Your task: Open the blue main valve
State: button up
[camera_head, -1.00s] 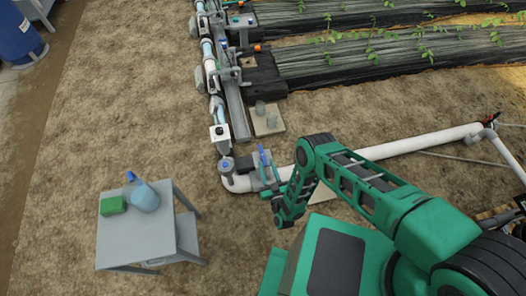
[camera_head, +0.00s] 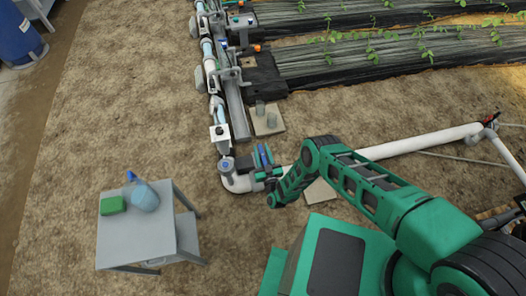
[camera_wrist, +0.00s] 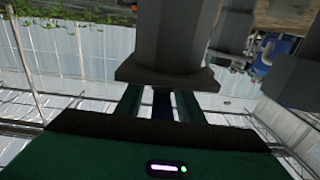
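The blue valve handle (camera_head: 263,155) stands up from the pipe near the middle of the head view. My gripper (camera_head: 264,157) is at the handle, with one green finger on each side of it. In the wrist view, a narrow dark blue strip, apparently the handle (camera_wrist: 162,104), shows between the two fingers of my gripper (camera_wrist: 160,106). Gaps seem to show on both sides of the strip, so the fingers look open around it. A dark grey block, probably part of the valve, hides the fingertips in the wrist view.
A white pipe (camera_head: 425,143) runs right from the valve. A round blue-topped fitting (camera_head: 227,165) stands just left of it. Bare soil lies between table and pipe.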

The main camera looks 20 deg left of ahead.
jog(key=shift+w, duration=0.1)
grip_shut()
jog(key=shift+w+n+y, duration=0.1)
jog(key=shift+n+y, duration=0.2)
jog(key=shift+y, duration=0.1)
jog(key=shift+s+a+n+g+y, duration=0.1)
jog(key=shift+n+g+y, duration=0.75)
jog(key=shift+g, duration=0.2)
jog(key=shift+s+a+n+g+y, duration=0.1)
jog(key=shift+a+n+g+y, duration=0.05)
jog(key=shift+n+g+y, duration=0.8)
jog(key=shift+s+a+n+g+y, duration=0.1)
jog(key=shift+n+g+y, duration=0.7)
jog(key=shift+g, duration=0.6)
